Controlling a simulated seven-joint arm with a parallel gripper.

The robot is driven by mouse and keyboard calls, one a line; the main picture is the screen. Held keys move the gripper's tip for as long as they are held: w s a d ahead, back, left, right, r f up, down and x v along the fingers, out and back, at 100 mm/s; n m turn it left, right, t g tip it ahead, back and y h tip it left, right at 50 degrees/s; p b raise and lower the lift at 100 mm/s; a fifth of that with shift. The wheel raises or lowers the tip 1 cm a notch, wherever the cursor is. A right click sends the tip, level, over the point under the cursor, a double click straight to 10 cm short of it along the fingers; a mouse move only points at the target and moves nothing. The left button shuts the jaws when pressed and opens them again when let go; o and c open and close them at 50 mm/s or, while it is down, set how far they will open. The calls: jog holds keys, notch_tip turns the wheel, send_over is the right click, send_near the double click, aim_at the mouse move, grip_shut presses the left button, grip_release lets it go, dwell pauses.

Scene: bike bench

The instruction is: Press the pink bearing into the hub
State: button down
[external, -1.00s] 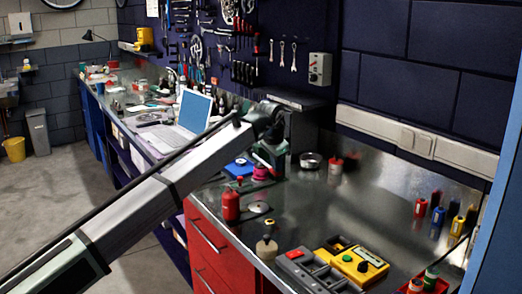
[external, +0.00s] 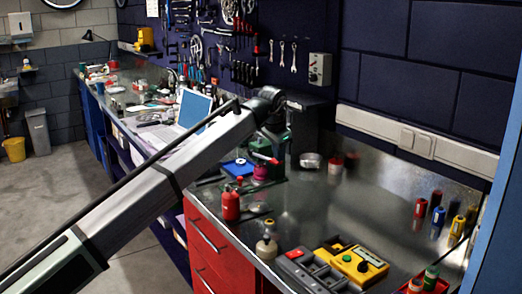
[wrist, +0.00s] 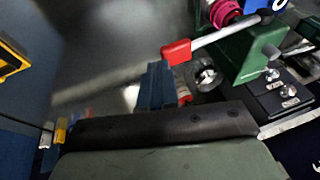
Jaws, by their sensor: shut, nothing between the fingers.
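A pink round part, taken as the bearing (external: 261,172), sits low at the green press (external: 283,148) on the metal bench. In the wrist view the pink part (wrist: 226,11) is cut by the top edge, beside the green press body (wrist: 247,48). The press lever has a red grip (wrist: 177,52) that points toward my fingers. My gripper (wrist: 158,82) is shut and empty, just below and left of the red grip; I cannot tell whether they touch. The hub is not clearly seen. In the external view my forearm hides part of the press area.
A metal ring-shaped dish (external: 310,160) stands right of the press. The bench middle, right of the press, is largely clear.

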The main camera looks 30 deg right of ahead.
jog(key=v, duration=0.8)
jog(key=shift+s, duration=0.3)
dwell(0.4)
